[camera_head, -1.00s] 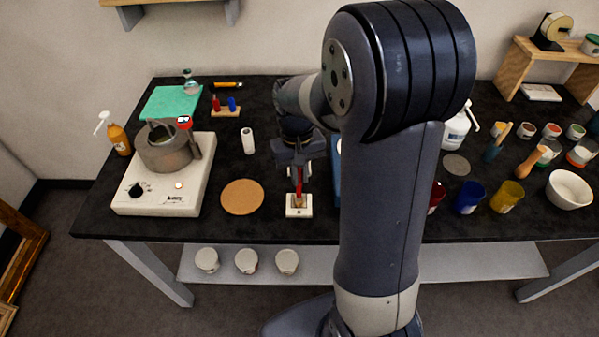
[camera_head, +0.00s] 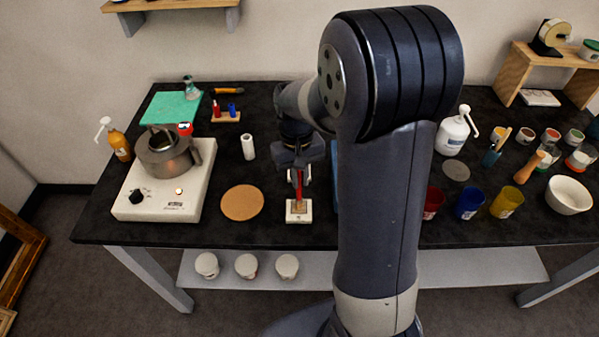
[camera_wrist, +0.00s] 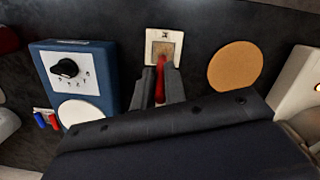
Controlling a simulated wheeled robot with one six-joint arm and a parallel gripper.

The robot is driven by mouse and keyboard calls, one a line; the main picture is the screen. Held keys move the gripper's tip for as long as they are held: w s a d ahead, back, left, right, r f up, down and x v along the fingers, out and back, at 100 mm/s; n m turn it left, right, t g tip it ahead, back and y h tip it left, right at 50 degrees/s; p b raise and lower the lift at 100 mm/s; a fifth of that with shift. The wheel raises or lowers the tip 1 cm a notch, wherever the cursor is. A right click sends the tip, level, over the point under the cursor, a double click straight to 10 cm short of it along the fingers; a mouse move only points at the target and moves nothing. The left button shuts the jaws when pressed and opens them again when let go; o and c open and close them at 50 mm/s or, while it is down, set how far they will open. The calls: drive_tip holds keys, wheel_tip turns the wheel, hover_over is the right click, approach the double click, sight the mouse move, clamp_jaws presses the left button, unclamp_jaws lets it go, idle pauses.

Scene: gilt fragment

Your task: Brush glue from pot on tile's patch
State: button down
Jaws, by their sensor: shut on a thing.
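My gripper (camera_head: 298,174) is shut on a red-handled brush (camera_head: 299,190), pointing down over the white tile (camera_head: 305,219). The brush also shows between the fingers in the wrist view (camera_wrist: 161,80). Its lower end is at the tile's brownish patch (camera_wrist: 164,49); I cannot tell whether it touches. The tile lies flat on the dark table. The grey metal pot (camera_head: 168,157) stands on the white hot plate (camera_head: 150,210) at the left, well away from my gripper. Its contents are hard to make out.
A round cork mat (camera_head: 242,202) lies left of the tile. A blue device with a black knob (camera_wrist: 88,75) stands close to the gripper, partly hidden by my arm in the head view. Cups (camera_head: 469,201) and a white bowl (camera_head: 568,194) stand at the right.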

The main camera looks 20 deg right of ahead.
drive_tip(key=shift+w+d, duration=0.25)
drive_tip(key=shift+w, duration=0.55)
drive_tip(key=shift+p, duration=0.4)
drive_tip(key=s, duration=0.1)
drive_tip(key=s+a, duration=0.1)
drive_tip(key=shift+s, duration=0.35)
idle(1.5)
